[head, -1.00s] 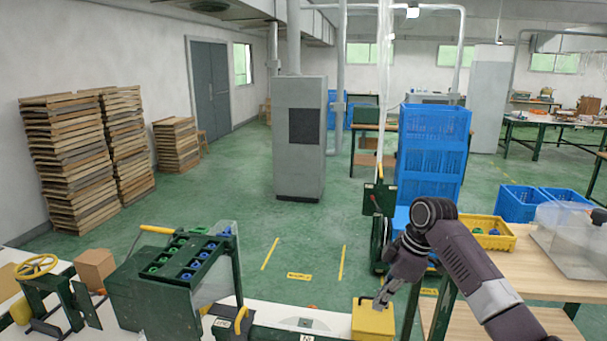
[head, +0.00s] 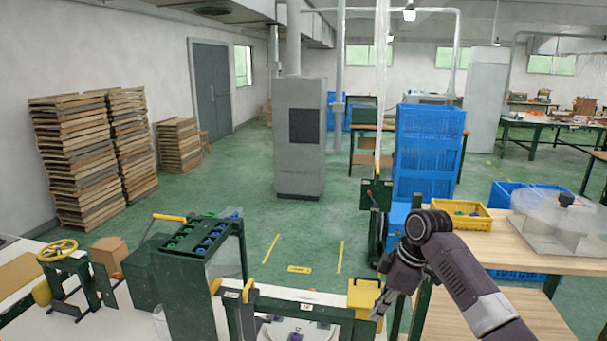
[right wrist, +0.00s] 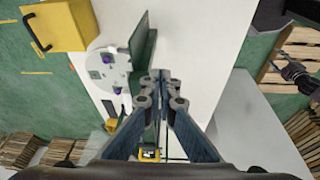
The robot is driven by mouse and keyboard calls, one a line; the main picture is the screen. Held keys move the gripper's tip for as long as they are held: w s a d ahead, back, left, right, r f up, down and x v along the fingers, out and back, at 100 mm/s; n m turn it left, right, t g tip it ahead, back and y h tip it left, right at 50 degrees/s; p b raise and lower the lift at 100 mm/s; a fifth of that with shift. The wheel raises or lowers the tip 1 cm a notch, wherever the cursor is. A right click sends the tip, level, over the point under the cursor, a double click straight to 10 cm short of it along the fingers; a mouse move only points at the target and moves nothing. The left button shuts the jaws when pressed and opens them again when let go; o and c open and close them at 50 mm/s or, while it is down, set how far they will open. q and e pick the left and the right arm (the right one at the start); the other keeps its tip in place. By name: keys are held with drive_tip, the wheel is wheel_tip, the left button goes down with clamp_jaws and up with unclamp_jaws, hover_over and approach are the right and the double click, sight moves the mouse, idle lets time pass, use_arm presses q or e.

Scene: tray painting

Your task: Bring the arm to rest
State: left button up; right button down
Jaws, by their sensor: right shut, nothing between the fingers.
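My right arm comes in from the lower right in the head view. Its gripper (head: 380,302) hangs pointing down beside the yellow box (head: 366,292) at the right end of the white bench. In the right wrist view the right gripper (right wrist: 160,78) has its fingers together, with nothing between them. The bench top (right wrist: 195,40) lies below it, with a white round fixture (right wrist: 108,72) bearing purple pieces. The yellow box (right wrist: 55,25) shows at the upper left there. My left gripper is not in the head view.
A green machine with a tray of green and blue round parts (head: 205,240) stands on the bench. A wooden table (head: 480,245) at right carries a yellow crate (head: 460,216) and a clear-lidded box (head: 560,235). Blue crates (head: 428,150) are stacked behind. Green floor (head: 310,245) is open ahead.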

drive_tip(key=s+a+f+m, duration=0.2)
drive_tip(key=s+a+f, duration=0.1)
drive_tip(key=s+f, duration=0.55)
drive_tip(key=s+a+f+m, duration=0.2)
drive_tip(key=s+f, duration=0.6)
drive_tip(key=f, duration=0.2)
drive_tip(key=s+d+r+m+t+h, duration=0.1)
drive_tip(key=s+d+m, duration=0.35)
drive_tip(key=s, duration=0.65)
drive_tip(key=s+d+r+m+t+h, duration=0.15)
drive_tip(key=s+d+m, duration=0.3)
drive_tip(key=s, duration=0.65)
wheel_tip(320, 180, down, 31)
drive_tip(key=s+a+g+b, duration=0.1)
drive_tip(key=g+b, duration=0.1)
drive_tip(key=b, duration=0.3)
use_arm(q)
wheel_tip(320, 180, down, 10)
drive_tip(key=b, duration=0.5)
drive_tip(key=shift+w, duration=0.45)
use_arm(e)
drive_tip(key=s+d+f, duration=0.3)
drive_tip(key=s+f, duration=1.4)
drive_tip(key=f, duration=0.5)
drive_tip(key=shift+s+g, duration=0.35)
drive_tip(key=shift+g, duration=0.1)
drive_tip(key=shift+h, duration=0.25)
